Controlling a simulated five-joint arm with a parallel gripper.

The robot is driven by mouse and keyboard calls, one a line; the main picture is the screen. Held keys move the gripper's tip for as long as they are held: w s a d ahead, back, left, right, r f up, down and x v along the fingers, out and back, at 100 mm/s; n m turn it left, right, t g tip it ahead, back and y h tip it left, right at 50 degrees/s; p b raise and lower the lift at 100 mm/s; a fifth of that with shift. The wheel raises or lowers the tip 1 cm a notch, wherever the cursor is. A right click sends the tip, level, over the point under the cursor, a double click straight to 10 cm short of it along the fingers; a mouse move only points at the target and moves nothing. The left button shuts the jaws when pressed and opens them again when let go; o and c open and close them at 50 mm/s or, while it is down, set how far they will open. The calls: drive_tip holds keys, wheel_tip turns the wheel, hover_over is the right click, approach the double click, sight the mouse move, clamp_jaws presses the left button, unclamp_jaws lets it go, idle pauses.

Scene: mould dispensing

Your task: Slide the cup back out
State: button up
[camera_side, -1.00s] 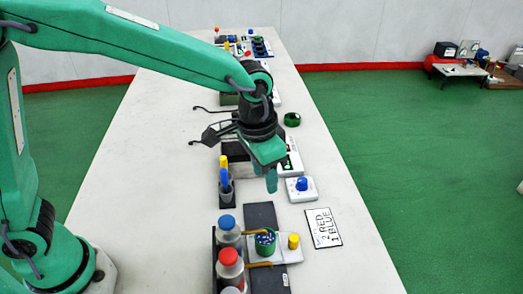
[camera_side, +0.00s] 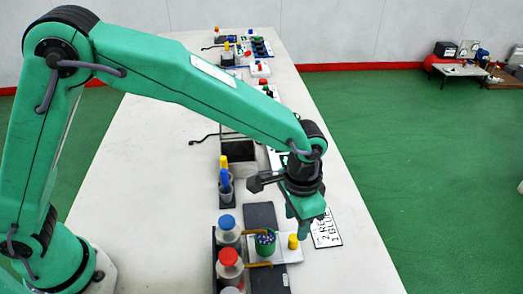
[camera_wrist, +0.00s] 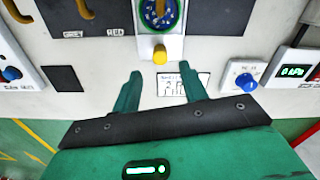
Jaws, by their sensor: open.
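The green cup (camera_side: 265,243) holds dark blue contents with pale specks. It stands on a white slide plate (camera_side: 285,252) beside the bottles, and shows at the top of the wrist view (camera_wrist: 158,12). A yellow knob (camera_side: 293,241) stands on the plate's outer end; it is also in the wrist view (camera_wrist: 160,54). My gripper (camera_side: 303,233) is low near the knob and the card, fingers pointing down. In the wrist view my gripper (camera_wrist: 160,82) is open and empty, and the knob appears ahead of the gap, apart from both fingers.
Bottles with blue (camera_side: 226,222) and red (camera_side: 229,257) caps stand left of the cup, with orange spouts toward it. A written card (camera_side: 327,232) lies near my gripper. A blue-knobbed box (camera_wrist: 245,80) sits to the right in the wrist view. Pens stand in a holder (camera_side: 226,192).

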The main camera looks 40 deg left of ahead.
sight(294, 237)
drive_tip(key=shift+f, duration=3.3)
clamp_jaws()
